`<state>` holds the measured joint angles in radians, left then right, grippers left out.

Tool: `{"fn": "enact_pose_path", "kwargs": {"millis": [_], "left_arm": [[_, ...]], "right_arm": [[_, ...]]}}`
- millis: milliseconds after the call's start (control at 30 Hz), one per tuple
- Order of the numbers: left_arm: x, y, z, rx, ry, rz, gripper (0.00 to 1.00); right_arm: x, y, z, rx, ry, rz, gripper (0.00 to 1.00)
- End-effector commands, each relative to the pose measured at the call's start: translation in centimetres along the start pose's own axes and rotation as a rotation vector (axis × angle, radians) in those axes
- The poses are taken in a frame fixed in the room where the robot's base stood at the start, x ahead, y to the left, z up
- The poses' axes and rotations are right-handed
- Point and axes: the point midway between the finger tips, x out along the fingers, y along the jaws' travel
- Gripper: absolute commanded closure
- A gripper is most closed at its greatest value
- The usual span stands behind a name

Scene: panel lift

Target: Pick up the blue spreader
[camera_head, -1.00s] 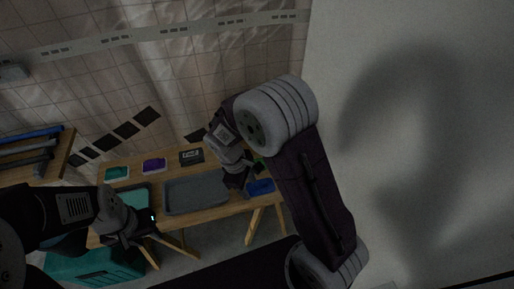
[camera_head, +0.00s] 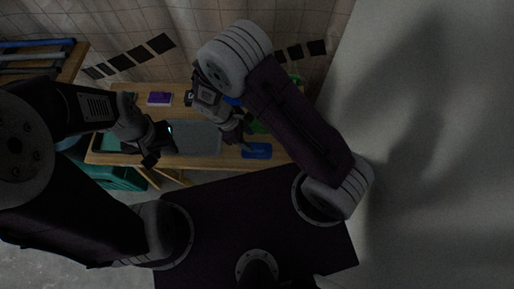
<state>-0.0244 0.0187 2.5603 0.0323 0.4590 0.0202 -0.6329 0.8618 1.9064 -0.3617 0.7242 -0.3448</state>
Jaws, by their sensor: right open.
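A blue object (camera_head: 257,151), which looks like the blue spreader, lies at the right front of the wooden table. Its shape is small and dark, so I cannot make out its details. My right gripper (camera_head: 240,138) is open just above and left of it in the picture, pointing down, with no visible contact. My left gripper (camera_head: 155,153) is over the left part of the table, at the left edge of the grey tray. Its jaws are too dark to read. Another small blue patch (camera_head: 233,101) is partly hidden behind my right arm.
A grey tray (camera_head: 198,138) lies mid-table on the wooden table (camera_head: 215,161). A purple item (camera_head: 159,99) sits at the back. A green item (camera_head: 258,127) is partly hidden by my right arm. A teal crate (camera_head: 118,178) is below left; a rack with tubes (camera_head: 35,62) is at left.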

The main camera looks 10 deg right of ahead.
Motion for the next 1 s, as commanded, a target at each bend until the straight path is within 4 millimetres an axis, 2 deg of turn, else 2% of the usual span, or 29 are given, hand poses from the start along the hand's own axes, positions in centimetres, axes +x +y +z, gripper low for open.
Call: {"fn": "enact_pose_path", "kwargs": {"millis": [100, 333, 533, 633, 833, 1000], "left_arm": [[0.1, 0.0, 0.0, 0.000, 0.000, 0.000, 0.64], [0.1, 0.0, 0.0, 0.000, 0.000, 0.000, 0.64], [0.1, 0.0, 0.0, 0.000, 0.000, 0.000, 0.64], [0.1, 0.0, 0.0, 0.000, 0.000, 0.000, 0.64], [0.1, 0.0, 0.0, 0.000, 0.000, 0.000, 0.64], [0.1, 0.0, 0.0, 0.000, 0.000, 0.000, 0.64]], "right_arm": [[1.8, 0.0, 0.0, 0.000, -0.001, -0.002, 0.53], [3.2, 0.1, -0.1, 0.000, -0.001, -0.001, 0.53], [6.8, 0.2, -0.5, 0.001, -0.002, -0.002, 0.53], [7.5, 0.2, -0.5, 0.000, 0.000, -0.001, 0.53], [7.5, 0.2, -0.5, 0.001, 0.001, 0.000, 0.53], [7.5, 0.2, -0.5, 0.001, 0.001, 0.000, 1.00]]}}
